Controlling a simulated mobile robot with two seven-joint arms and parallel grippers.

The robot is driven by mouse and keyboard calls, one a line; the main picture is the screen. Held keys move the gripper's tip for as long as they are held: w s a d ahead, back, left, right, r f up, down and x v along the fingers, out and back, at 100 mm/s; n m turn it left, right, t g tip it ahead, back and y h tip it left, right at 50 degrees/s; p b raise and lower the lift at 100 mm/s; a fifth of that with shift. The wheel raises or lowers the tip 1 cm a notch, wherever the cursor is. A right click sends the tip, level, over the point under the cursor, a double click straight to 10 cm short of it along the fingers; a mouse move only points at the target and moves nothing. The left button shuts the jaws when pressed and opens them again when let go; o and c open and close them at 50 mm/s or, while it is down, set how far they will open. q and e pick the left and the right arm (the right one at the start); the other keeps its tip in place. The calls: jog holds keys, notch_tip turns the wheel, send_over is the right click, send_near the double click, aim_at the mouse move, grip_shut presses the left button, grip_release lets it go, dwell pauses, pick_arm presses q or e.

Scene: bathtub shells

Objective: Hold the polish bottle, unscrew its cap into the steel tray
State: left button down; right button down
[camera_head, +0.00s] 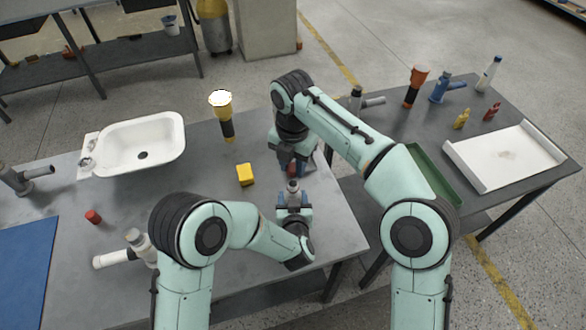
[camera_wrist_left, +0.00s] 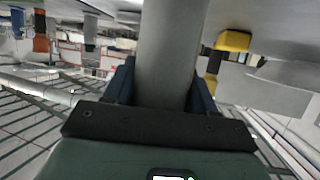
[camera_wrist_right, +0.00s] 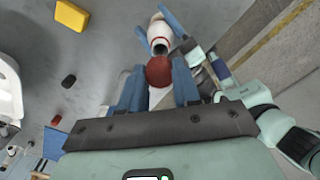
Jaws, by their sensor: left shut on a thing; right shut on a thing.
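The polish bottle (camera_wrist_left: 172,50) is a grey cylinder between the blue fingers of my left gripper (camera_head: 293,199), which is shut on it. The bottle's narrow top (camera_head: 292,186) points up in the head view. My right gripper (camera_head: 291,163) is above it, pointing down, shut on the dark red cap (camera_wrist_right: 159,72). In the right wrist view the bottle's pale neck (camera_wrist_right: 160,42) shows beyond the cap with a dark ring at its top. The cap looks apart from the neck, but the gap is hard to judge.
A second table holds a white tray (camera_head: 470,172), a green tray (camera_head: 432,168) and bottles.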

pick_arm(q)
jog(key=shift+c, duration=1.4)
grip_release()
